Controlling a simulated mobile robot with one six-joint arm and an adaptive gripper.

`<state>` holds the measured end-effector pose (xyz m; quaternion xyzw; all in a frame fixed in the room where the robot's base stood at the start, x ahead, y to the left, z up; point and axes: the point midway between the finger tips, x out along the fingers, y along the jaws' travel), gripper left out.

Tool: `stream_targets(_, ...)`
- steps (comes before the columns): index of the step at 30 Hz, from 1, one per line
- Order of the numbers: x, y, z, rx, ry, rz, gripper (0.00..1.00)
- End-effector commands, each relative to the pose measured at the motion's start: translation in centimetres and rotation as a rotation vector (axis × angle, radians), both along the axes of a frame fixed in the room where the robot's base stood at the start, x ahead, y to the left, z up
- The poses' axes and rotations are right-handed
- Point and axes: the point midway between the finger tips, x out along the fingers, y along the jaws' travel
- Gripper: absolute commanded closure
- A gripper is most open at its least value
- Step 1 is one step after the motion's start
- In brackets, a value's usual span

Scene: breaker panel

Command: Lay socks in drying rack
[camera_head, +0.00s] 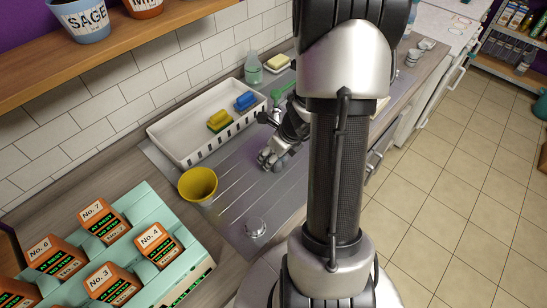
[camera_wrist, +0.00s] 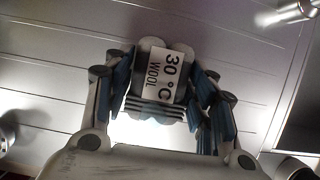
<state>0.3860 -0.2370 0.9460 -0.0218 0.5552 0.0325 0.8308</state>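In the wrist view, a grey rounded bundle (camera_wrist: 142,107) carries a white label reading "30 °C WOOL". It looks like a sock bundle. The fingers of my gripper (camera_wrist: 160,62) press in from both sides, shut on it. In the head view my gripper (camera_head: 272,150) is low over the grey ribbed drainboard (camera_head: 232,180), right of a white slotted-wall rack (camera_head: 183,163). The rack holds a yellow-green sponge-like block (camera_head: 219,120) and a blue one (camera_head: 246,101). My arm hides part of the counter. The bundle is hard to make out in the head view.
A yellow cup (camera_head: 198,184) stands at the drainboard's left end, near a small clear glass (camera_head: 255,227). A green bottle (camera_head: 253,70) and a soap dish (camera_head: 277,63) are behind. A wooden shelf (camera_head: 95,54) overhangs the wall.

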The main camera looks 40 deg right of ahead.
Motion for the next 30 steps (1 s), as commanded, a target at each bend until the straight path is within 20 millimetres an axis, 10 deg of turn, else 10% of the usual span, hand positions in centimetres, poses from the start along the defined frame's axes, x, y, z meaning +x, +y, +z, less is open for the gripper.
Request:
stream_targets(13, 0.0, 0.0, 0.0, 0.0, 0.0, 0.0, 0.81)
stream_targets(30, 0.0, 0.0, 3.6, -0.002, -0.002, 0.001, 0.82)
